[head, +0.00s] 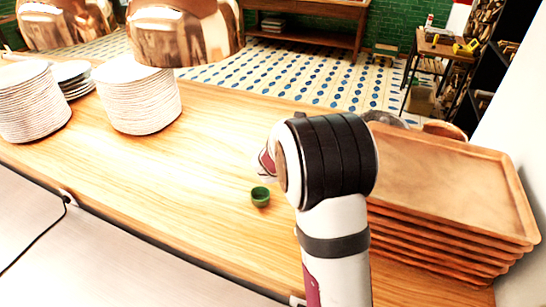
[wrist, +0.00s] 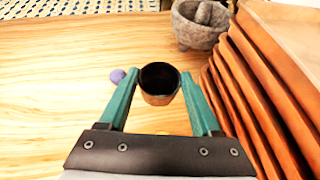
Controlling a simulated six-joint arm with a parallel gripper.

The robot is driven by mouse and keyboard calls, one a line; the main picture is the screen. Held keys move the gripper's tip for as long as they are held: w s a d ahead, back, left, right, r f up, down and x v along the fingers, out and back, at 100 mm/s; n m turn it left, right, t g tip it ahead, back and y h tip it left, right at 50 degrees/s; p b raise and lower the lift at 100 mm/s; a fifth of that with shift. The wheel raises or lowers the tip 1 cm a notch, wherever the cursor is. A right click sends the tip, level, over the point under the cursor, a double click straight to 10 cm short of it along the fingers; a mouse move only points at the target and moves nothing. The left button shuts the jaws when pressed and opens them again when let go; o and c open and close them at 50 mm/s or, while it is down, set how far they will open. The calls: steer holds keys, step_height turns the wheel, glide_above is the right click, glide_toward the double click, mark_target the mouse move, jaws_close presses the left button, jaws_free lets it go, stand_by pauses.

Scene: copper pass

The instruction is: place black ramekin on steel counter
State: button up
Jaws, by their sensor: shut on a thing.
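The black ramekin (wrist: 160,84) is between the two teal fingers of my gripper (wrist: 160,75) in the wrist view. The gripper is shut on it, with a finger on each side. Its inside is black and its outer wall looks brownish in the light. The wooden counter shows behind and below it; its height above the wood is hard to tell. In the head view my own arm hides the gripper and the ramekin. The steel counter (head: 75,255) is the grey surface at the lower left of the head view, with a dark cable across it.
A small green cup (head: 260,197) stands on the wooden counter (head: 190,170), left of my arm. Stacked wooden trays (head: 450,185) stand at right. Plate stacks (head: 140,100) are at back left, beneath copper lamps (head: 185,35). A stone mortar (wrist: 200,28) and purple object (wrist: 118,76) are near the gripper.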

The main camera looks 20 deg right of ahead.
steer(key=shift+s+r, duration=0.1)
steer(key=shift+r, duration=0.05)
steer(key=s+a+r+n+t+y, duration=0.25)
steer(key=a+r, duration=0.45)
steer(key=a, duration=0.4)
steer(key=s+a+r+n+t+y, duration=0.2)
steer(key=s+a+r+n+y, duration=0.15)
steer(key=a+r, duration=0.65)
steer(key=s+a+f+n, duration=0.1)
steer(key=a+f, duration=0.3)
steer(key=a, duration=0.5)
steer(key=s+a+f+n, duration=0.1)
steer(key=s+a+f, duration=0.1)
steer(key=a+f, duration=0.45)
steer(key=s+a+f+y, duration=0.1)
steer(key=s+a+f, duration=0.4)
steer(key=s+a, duration=0.3)
steer(key=s+a+f, duration=0.5)
steer(key=a+f, duration=0.1)
steer(key=a, duration=0.5)
steer(key=s+a+f, duration=0.3)
steer(key=s+f, duration=0.4)
steer(key=s, duration=0.6)
steer(key=shift+t, duration=0.35)
step_height(320, 180, down, 9)
steer(key=shift+w+f, duration=0.15)
steer(key=shift+f, duration=0.05)
